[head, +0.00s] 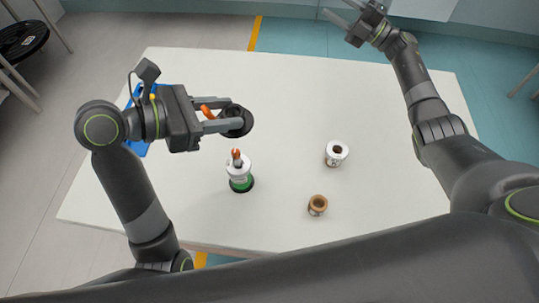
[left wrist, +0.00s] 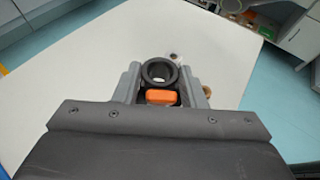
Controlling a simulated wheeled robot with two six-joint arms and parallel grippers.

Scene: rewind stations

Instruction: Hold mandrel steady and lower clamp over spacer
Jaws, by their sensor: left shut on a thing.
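My left gripper (head: 236,124) is shut on a black ring-shaped clamp (head: 237,121) with an orange part. The ring and the orange part also show between the fingers in the left wrist view (left wrist: 160,72). In the head view the clamp appears just behind the upright mandrel, whose orange tip (head: 236,154) shows above a white sleeve (head: 239,171) with a green band, on a dark round base (head: 242,187). I cannot tell whether that sleeve includes the spacer. The clamp is apart from the mandrel. My right gripper (head: 336,9) is open and empty, beyond the table's far edge.
A white roll with a dark hole (head: 336,154) and a small brown roll (head: 317,205) stand on the white table (head: 400,120), right of the mandrel. A blue tray (head: 137,148) lies partly behind my left arm. The right half of the table is mostly clear.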

